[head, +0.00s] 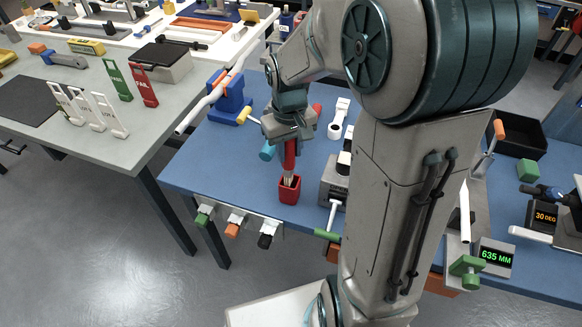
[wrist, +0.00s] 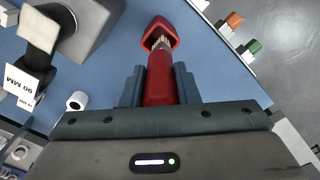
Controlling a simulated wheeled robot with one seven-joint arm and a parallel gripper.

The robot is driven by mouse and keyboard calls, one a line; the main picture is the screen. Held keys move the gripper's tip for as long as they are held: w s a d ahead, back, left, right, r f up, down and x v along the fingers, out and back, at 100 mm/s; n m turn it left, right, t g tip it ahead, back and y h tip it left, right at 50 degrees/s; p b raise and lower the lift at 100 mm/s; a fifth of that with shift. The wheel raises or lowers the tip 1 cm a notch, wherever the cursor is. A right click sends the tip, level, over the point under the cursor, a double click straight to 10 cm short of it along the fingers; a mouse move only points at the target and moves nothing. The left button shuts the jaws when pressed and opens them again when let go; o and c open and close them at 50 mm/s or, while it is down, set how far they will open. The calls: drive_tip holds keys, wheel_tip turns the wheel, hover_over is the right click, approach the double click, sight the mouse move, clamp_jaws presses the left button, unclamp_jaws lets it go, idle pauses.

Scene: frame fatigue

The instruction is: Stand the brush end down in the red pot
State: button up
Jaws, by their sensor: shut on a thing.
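The brush (head: 289,157) has a red handle and a pale, metallic-looking lower part. My gripper (head: 289,140) is shut on the red handle and holds the brush nearly upright, pale end down. The red pot (head: 289,192) is a small square cup near the front edge of the blue table. The brush's lower end is at the pot's mouth and seems to reach inside it. In the wrist view, the handle (wrist: 159,88) lies between the two fingers and the pale end meets the red pot (wrist: 158,30). Its tip is hidden, so I cannot tell whether it touches the bottom.
The blue table (head: 230,165) carries a grey block device (head: 333,182) just right of the pot and a blue stand (head: 230,95) at the back left. Clamps with green, orange and black ends (head: 234,222) line the front edge. Bare table lies left of the pot.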

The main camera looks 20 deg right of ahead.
sight(289, 166)
drive_tip(key=shift+f, duration=2.75)
drive_tip(key=shift+f, duration=0.3)
drive_tip(key=o, duration=1)
drive_tip(key=shift+r, duration=0.1)
